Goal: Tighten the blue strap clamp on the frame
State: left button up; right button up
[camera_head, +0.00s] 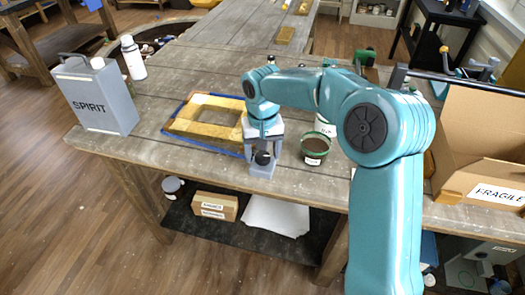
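A gilt frame (183,126) lies flat on the wooden workbench, with an opening in its middle. The blue strap (190,148) runs round the frame's outer edge. My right arm crosses the view from the lower right, and its gripper (263,165) points down at the frame's near right corner, close to the bench's front edge. The gripper covers that corner, so the clamp body and any contact with it are hidden. I cannot tell whether its fingers are open or shut. My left gripper does not show.
A grey SPIRIT can (100,100) and a white bottle (133,58) stand left of the frame. An open green-rimmed tin (315,148) stands close to the right of my gripper. A FRAGILE cardboard box (485,140) is at the far right. The bench (215,75) is clear behind the frame.

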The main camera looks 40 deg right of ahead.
aim_at(262, 155)
jog(key=shift+s, duration=0.1)
jog(key=shift+r, duration=0.35)
notch_tip(262, 155, up, 16)
jog(key=p, duration=0.1)
jog(key=shift+f+p, duration=0.2)
jog(key=shift+p, duration=0.1)
